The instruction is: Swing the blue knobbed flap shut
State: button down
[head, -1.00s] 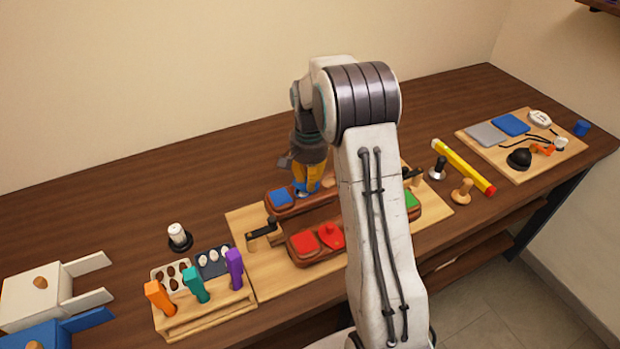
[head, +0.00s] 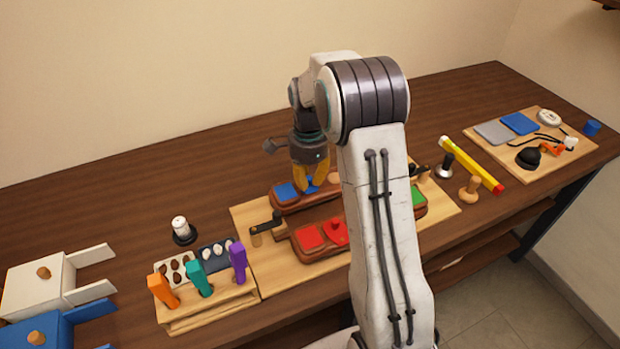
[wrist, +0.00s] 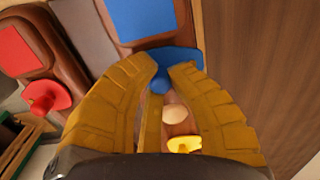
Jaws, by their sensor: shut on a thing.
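The blue flap (head: 311,183) is on the far brown block, beside a square blue pad (head: 287,193). In the wrist view the flap (wrist: 182,57) lies against the near edge of the blue pad (wrist: 140,18), with its round blue knob (wrist: 159,84) between my fingertips. My gripper (head: 308,190) has yellow fingers and is shut on the knob; it also shows in the wrist view (wrist: 162,78). A pale round shape (wrist: 175,113) lies uncovered beside the flap. In the head view my fingers hide part of the flap and the knob.
A yellow knobbed piece (wrist: 184,144) lies farther along the same block. The near block carries a red pad (head: 310,236) and a red knobbed flap (head: 336,232). The table behind is clear.

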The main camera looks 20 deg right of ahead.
aim_at(308, 178)
jog(key=shift+s+f, duration=0.1)
jog(key=shift+s, duration=0.05)
jog(key=shift+a, duration=0.1)
dwell(0.3)
jog(key=c, duration=1.2)
grip_release()
notch_tip(308, 178, up, 12)
jog(key=shift+r, duration=0.1)
